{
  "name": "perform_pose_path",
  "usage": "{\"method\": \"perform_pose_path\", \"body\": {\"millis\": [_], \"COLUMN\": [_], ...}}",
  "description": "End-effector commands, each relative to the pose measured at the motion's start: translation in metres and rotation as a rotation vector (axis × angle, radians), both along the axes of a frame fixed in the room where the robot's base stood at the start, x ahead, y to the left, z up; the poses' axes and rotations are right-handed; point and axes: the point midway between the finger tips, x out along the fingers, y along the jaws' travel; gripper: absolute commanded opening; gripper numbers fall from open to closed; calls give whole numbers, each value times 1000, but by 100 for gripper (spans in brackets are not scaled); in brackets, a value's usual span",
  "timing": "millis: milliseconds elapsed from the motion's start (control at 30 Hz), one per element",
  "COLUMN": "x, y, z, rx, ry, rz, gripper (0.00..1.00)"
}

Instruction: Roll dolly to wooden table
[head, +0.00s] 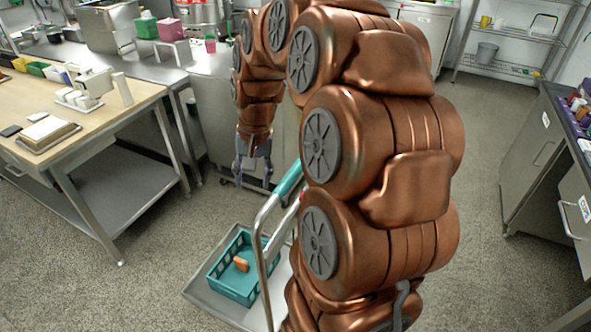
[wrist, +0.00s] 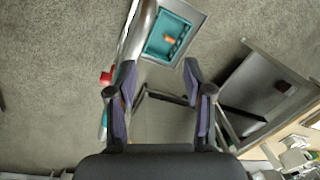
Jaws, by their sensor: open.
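The dolly (head: 208,289) stands on the floor, low in the head view, with a grey platform and an upright metal handle frame (head: 262,250). A teal grip (head: 289,180) tops the handle, and my arm hides part of it. My gripper (head: 253,184) points down, open and empty, left of the grip. In the wrist view, the handle (wrist: 140,30) runs behind the left finger of my gripper (wrist: 158,68); I cannot tell whether they touch. The wooden table (head: 115,96) is at the left of the head view; its edge shows in the wrist view (wrist: 295,130).
A teal crate (head: 221,285) holding an orange block (head: 241,264) sits on the dolly platform. The wooden table has a lower metal shelf (head: 110,187). Steel counters stand behind, and a dark-topped cabinet (head: 545,160) is at the right. Floor between dolly and table is clear.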

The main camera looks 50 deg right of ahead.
Motion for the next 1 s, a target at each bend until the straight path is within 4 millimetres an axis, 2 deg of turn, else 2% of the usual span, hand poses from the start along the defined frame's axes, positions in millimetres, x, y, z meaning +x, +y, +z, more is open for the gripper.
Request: {"method": "perform_pose_path", "body": {"millis": [33, 200, 300, 400, 533, 733, 1000], "x": [9, 23, 23, 21, 19, 21, 27], "y": [-27, -105, -140, -166, -180, -182, -178], "z": [-6, -17, -25, -28, -32, -42, -76], "rx": [5, 12, 16, 14, 15, 16, 18], "ry": [-10, -46, -57, -69, -72, -70, -66], "rz": [-75, -290, -388, -455, -497, -502, -500], "gripper": [51, 51, 51, 51, 51, 51, 51]}}
